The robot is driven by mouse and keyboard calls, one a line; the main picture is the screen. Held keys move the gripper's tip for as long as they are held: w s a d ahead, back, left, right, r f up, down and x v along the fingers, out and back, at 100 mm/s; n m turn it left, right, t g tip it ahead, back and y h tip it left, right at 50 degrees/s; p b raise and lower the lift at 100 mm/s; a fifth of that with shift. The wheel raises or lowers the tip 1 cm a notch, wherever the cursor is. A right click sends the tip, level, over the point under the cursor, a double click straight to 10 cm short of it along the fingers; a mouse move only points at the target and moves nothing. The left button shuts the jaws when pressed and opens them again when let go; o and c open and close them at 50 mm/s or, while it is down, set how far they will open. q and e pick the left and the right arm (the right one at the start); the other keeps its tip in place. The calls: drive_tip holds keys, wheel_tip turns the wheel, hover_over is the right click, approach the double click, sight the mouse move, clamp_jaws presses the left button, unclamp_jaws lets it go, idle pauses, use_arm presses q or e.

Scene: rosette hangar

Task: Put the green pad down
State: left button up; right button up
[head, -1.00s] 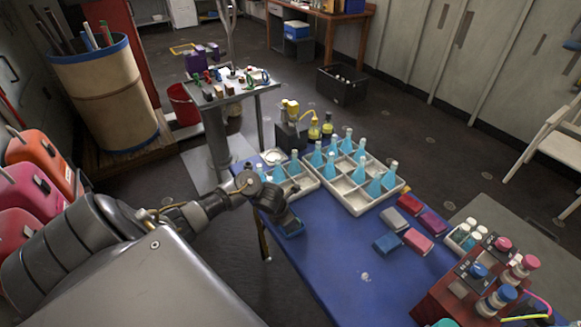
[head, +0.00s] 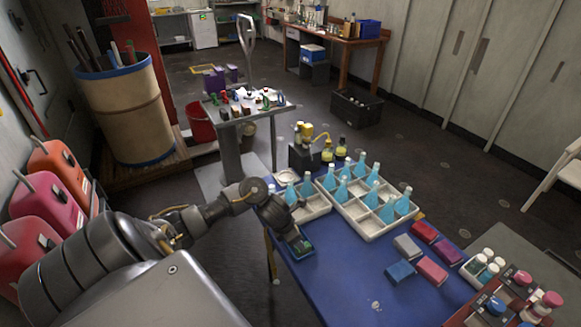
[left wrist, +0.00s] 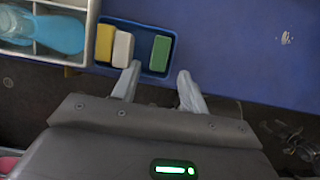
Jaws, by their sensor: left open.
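The green pad (left wrist: 160,53) lies in the right part of a small blue tray (left wrist: 145,25) at the table's edge in the left wrist view. A yellow pad (left wrist: 105,43) and a white pad (left wrist: 122,48) stand side by side in the tray's left part. My left gripper (left wrist: 159,72) is open, its fingertips at the near side of the green pad, one to each side of it. In the head view my left gripper (head: 297,238) is low over the tray, hiding most of it. My right gripper is not in view.
White divided crates (head: 345,208) with blue flasks stand behind the tray. Several loose pads, such as a grey one (head: 407,247) and a blue one (head: 400,272), lie on the blue table (head: 340,275). A red rack (head: 470,312) with capped jars stands at the right.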

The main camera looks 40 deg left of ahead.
use_arm(q)
drive_tip(key=v, duration=0.6)
drive_tip(key=shift+s+r, duration=0.1)
drive_tip(key=shift+r, duration=0.05)
